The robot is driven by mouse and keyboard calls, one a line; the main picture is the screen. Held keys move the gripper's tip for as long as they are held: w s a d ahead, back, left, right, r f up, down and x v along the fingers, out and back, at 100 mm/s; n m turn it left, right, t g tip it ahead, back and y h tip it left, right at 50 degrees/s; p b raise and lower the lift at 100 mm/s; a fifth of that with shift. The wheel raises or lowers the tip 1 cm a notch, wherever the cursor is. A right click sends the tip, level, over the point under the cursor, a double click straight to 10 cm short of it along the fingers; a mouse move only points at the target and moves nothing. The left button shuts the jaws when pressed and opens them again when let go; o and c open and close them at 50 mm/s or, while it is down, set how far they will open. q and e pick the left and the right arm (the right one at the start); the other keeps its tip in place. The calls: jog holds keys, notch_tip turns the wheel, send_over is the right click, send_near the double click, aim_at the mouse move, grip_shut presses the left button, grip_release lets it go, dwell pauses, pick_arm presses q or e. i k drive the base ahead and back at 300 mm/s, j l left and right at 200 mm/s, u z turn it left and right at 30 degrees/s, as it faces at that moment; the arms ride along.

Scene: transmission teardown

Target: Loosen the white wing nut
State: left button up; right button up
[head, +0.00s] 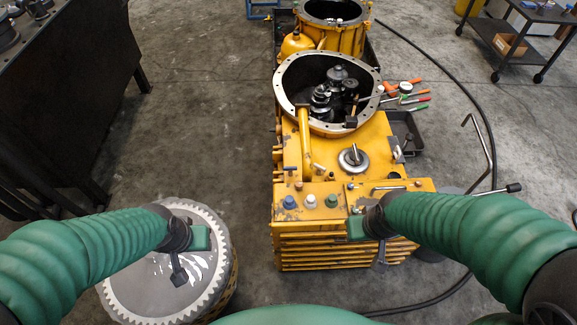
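The white wing nut (310,201) sits on the front top ledge of the yellow transmission housing (375,133). It stands between a blue nut (289,202) and a green nut (332,201). My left gripper (179,273) is over the large toothed gear, well left of the white nut and apart from it. My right gripper (381,252) is at the front edge of the housing, right of and nearer than the white nut, and not touching it. The fingers of both grippers are small and seen from above, so I cannot tell whether they are open or shut.
The large grey gear (140,285) lies at the lower left. A metal lever (480,140) and a long bar (485,189) stick out right of the housing. Several coloured-handled tools (412,98) lie beside the open bell. A black bench (75,70) stands at left.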

aim_at(319, 168)
jog(key=l+u, duration=0.2)
jog(key=u, duration=0.25)
jog(key=l+u, duration=0.2)
jog(key=u, duration=0.2)
jog(key=l+u, duration=0.15)
jog(key=u, duration=0.3)
jog(key=k+l+u, duration=0.1)
jog(key=u, duration=0.35)
jog(key=k+l+u, duration=0.1)
jog(key=u, duration=0.35)
jog(key=k+l, duration=1.2)
